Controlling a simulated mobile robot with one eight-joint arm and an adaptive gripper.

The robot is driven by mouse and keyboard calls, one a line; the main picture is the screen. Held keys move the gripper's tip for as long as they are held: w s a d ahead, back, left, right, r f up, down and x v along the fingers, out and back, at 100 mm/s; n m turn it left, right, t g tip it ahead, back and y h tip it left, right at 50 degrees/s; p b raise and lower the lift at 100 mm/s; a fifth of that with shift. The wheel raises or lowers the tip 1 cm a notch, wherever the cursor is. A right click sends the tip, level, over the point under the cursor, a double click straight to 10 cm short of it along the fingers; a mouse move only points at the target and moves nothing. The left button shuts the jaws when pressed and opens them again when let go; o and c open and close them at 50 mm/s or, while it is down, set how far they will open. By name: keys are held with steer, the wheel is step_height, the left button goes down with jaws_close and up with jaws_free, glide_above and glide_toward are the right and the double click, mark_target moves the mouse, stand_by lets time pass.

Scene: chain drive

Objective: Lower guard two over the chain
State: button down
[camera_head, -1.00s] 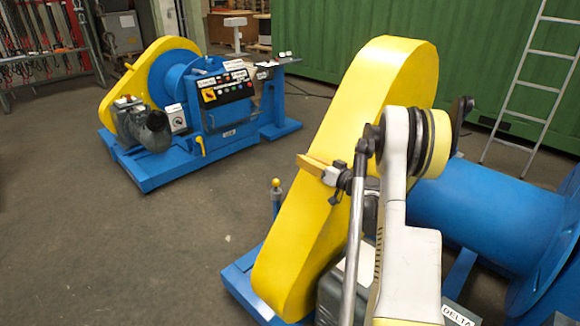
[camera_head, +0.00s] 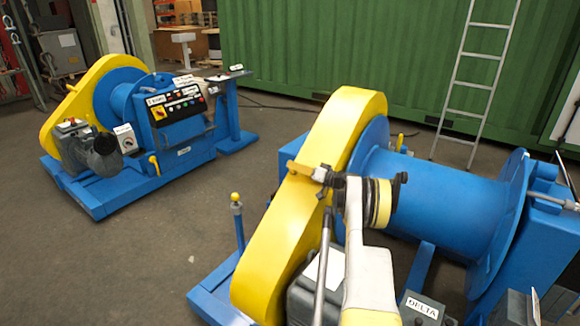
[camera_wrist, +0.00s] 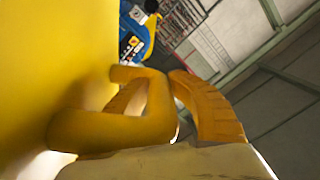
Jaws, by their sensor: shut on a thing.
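Guard two is the large yellow, rounded-end cover (camera_head: 285,225) on the near blue winch in the head view. It stands upright and tilted at the left end of the blue drum, low against the machine. The chain is not visible, so I cannot tell how fully the guard covers it. My gripper (camera_head: 318,174) is shut on the guard's small yellow handle (camera_head: 300,166) on its side face. In the wrist view, the handle (camera_wrist: 115,128) is a bent yellow bar beside the yellow guard wall (camera_wrist: 50,70), with my gripper's orange-yellow finger (camera_wrist: 208,105) against it.
A blue drum (camera_head: 445,200) lies right of the guard. A yellow-knobbed post (camera_head: 238,220) stands close on its left. A second winch with a yellow guard (camera_head: 75,105) stands back left. A ladder (camera_head: 480,85) leans on a green container. Floor between the winches is clear.

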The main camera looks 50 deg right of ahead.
steer(key=shift+s+d, duration=0.1)
steer(key=shift+d, duration=0.25)
steer(key=c, duration=1.3)
jaws_free()
steer(key=shift+d+f+h, duration=0.1)
steer(key=shift+h, duration=0.2)
steer(key=shift+o, duration=0.5)
steer(key=shift+d+f, duration=0.15)
steer(key=shift+d, duration=0.1)
steer(key=shift+a, duration=0.1)
steer(key=shift+a, duration=0.1)
steer(key=s+d, duration=0.1)
steer(key=s, duration=1.1)
steer(key=shift+d, duration=0.35)
steer(key=shift+w, duration=0.1)
